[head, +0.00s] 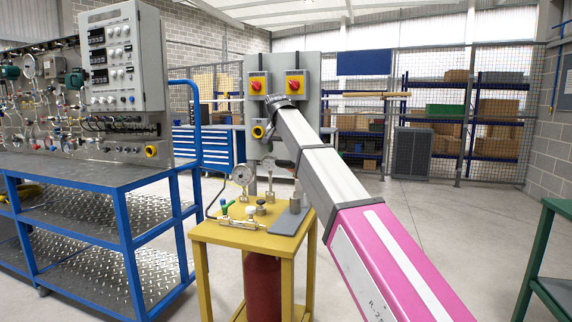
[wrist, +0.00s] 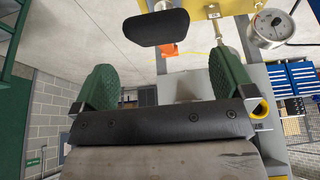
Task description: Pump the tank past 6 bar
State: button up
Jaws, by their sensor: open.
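A yellow stand (head: 230,236) holds a grey pump (head: 295,197) on a grey plate, with a dark red tank (head: 263,285) underneath. A black handle grip (head: 285,163) shows beside my arm; what looks like the same grip (wrist: 158,27) is at the top of the wrist view, beyond my fingers. My gripper (wrist: 165,68) is open, its green-padded fingers apart with nothing between them.
A grey panel with red-and-yellow switches (head: 258,84) rises behind. A blue-framed bench (head: 80,178) is at left, a green table (head: 556,206) at right. Floor between is clear.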

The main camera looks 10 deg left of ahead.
aim_at(286, 163)
jog(key=x, duration=0.7)
jog(key=shift+f, duration=0.1)
jog(key=c, duration=1.3)
jog(key=shift+t, duration=0.9)
jog(key=f, duration=0.1)
jog(key=s+f, duration=0.2)
jog(key=f, duration=0.1)
jog(key=shift+f, duration=0.1)
notch_tip(286, 163, down, 6)
jog(key=t, duration=0.2)
jog(key=shift+s+f, duration=0.2)
jog(key=shift+s, duration=0.1)
jog(key=shift+a+f, duration=0.1)
jog(key=shift+f, duration=0.4)
jog(key=o, duration=1.3)
jog(key=v, duration=1.1)
